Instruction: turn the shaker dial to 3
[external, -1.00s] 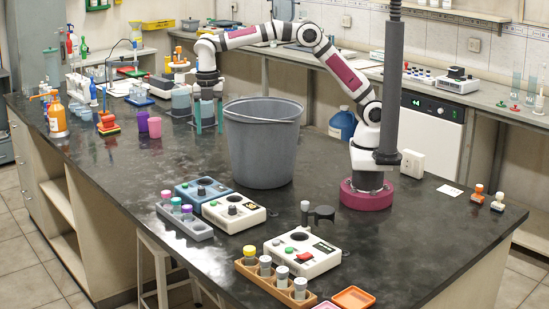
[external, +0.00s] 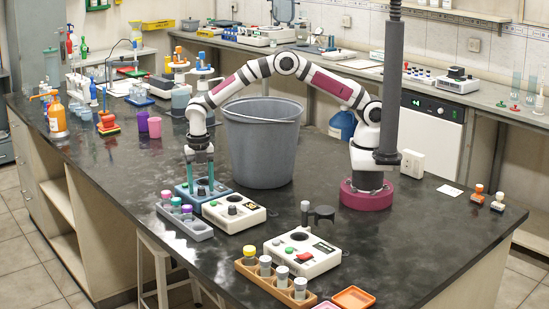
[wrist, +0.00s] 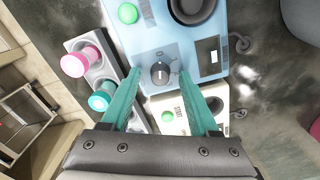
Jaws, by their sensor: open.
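A blue box device (external: 222,188) stands on the dark bench, left of the grey bucket. In the wrist view its blue top (wrist: 170,35) carries a dark round dial (wrist: 160,73) with a pale pointer mark, a green button (wrist: 128,13), a black round cup (wrist: 192,10) and a small display (wrist: 213,56). My gripper (external: 201,190) points down over this device. In the wrist view its teal fingers (wrist: 159,76) are open, one on each side of the dial. I cannot tell whether they touch it.
A grey rack with coloured-cap vials (external: 186,222) stands close on the left. A cream device with a dial (external: 234,227) is just in front. The large grey bucket (external: 262,150) stands to the right. Another cream device (external: 302,262) and an orange vial rack (external: 262,283) are nearer the front edge.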

